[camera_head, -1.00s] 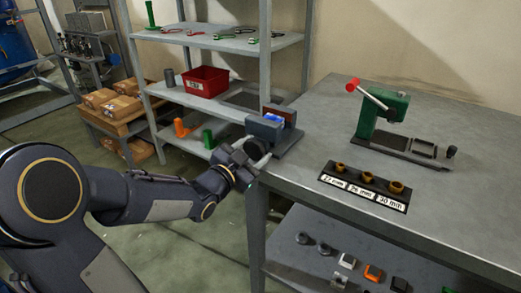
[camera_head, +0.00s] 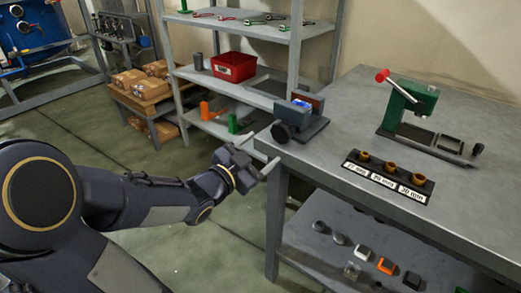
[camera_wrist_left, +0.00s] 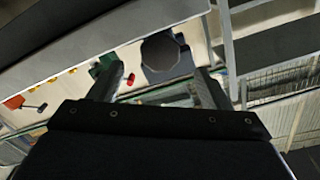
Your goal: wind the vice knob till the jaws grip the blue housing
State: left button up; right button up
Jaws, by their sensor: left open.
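The grey vice (camera_head: 311,127) stands at the left corner of the workbench. The blue housing (camera_head: 302,103) sits between its jaws; I cannot tell whether both jaws touch it. The dark round vice knob (camera_head: 281,132) faces me at the vice's front. In the left wrist view the knob (camera_wrist_left: 160,52) shows beyond and between my fingertips. My left gripper (camera_head: 263,162) is open and empty, apart from the knob, below and left of it, just off the bench corner. My right gripper is not in view.
On the bench (camera_head: 350,120) stand a green press (camera_head: 410,103) with a red-tipped lever and a labelled rack (camera_head: 388,178) of brass-coloured rings. Small parts lie on the shelf below. A shelf unit with a red bin (camera_head: 234,67) stands behind. The floor at left is clear.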

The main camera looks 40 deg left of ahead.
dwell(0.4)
pick_arm(q)
jog(key=shift+a, duration=0.1)
jog(key=s, duration=0.7)
jog(key=shift+s+a+p, duration=0.25)
jog(key=shift+s+p, duration=0.1)
jog(key=shift+s, duration=0.05)
